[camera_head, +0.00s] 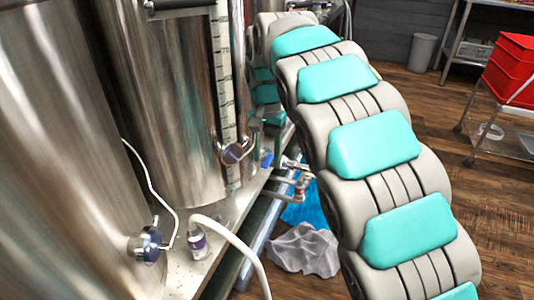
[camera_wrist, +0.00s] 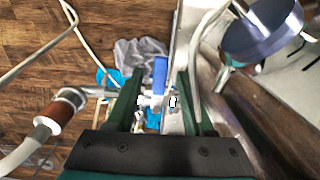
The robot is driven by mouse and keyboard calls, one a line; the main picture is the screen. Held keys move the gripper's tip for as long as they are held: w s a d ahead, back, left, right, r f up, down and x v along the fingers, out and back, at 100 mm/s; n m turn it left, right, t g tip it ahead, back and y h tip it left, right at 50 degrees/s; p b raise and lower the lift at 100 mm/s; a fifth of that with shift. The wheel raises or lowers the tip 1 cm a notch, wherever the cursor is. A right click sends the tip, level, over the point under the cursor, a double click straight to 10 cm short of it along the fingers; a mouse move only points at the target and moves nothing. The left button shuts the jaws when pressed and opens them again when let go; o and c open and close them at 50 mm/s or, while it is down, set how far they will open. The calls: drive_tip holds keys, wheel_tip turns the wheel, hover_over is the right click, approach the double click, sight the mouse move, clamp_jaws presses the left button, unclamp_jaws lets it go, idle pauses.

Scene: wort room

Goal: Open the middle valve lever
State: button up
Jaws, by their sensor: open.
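A blue valve lever (camera_wrist: 160,75) shows in the wrist view, between the two dark green fingers of my gripper (camera_wrist: 161,80). The gripper is open, with a gap on each side of the lever; I cannot tell how far the lever lies beyond the fingertips. In the head view a small blue lever (camera_head: 267,159) sits beside the steel pipework (camera_head: 295,188) at the tank's foot. My arm hides much of the area around it, and the gripper's fingers are hard to make out there.
Large steel tanks (camera_head: 165,100) fill the left. A round dial (camera_head: 233,153) is on the middle tank and also shows in the wrist view (camera_wrist: 262,35). A white hose (camera_head: 235,240) crosses the ledge. A grey cloth (camera_head: 305,250) lies on the wooden floor. Red bins (camera_head: 515,70) stand right.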

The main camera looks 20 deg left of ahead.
clamp_jaws()
idle(1.3)
